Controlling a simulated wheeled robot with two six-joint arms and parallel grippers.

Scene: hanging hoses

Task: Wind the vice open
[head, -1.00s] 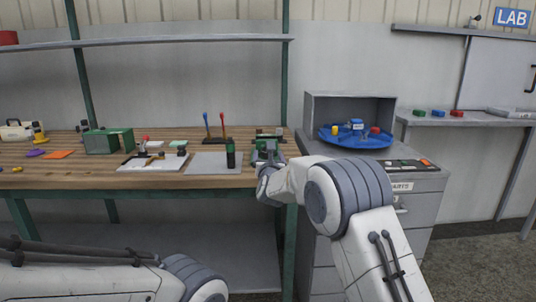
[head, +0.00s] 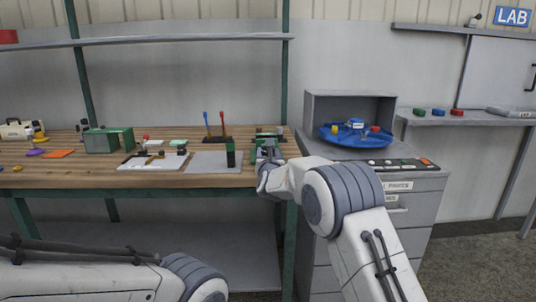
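A small green vice (head: 270,137) stands at the right end of the wooden bench in the head view. My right gripper (head: 269,153) is at the vice's front side, reaching in from the right. Its fingers are small and overlap the vice, so I cannot tell whether they are open or shut, or whether they touch it. The vice's handle and the gap between its jaws cannot be made out behind my gripper. My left arm lies low at the bottom left, and its gripper is not in view.
A dark green upright block (head: 231,154) stands on a grey mat (head: 205,162) just left of the vice. A grey cabinet (head: 415,215) with a blue round tray (head: 357,141) stands to the right.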

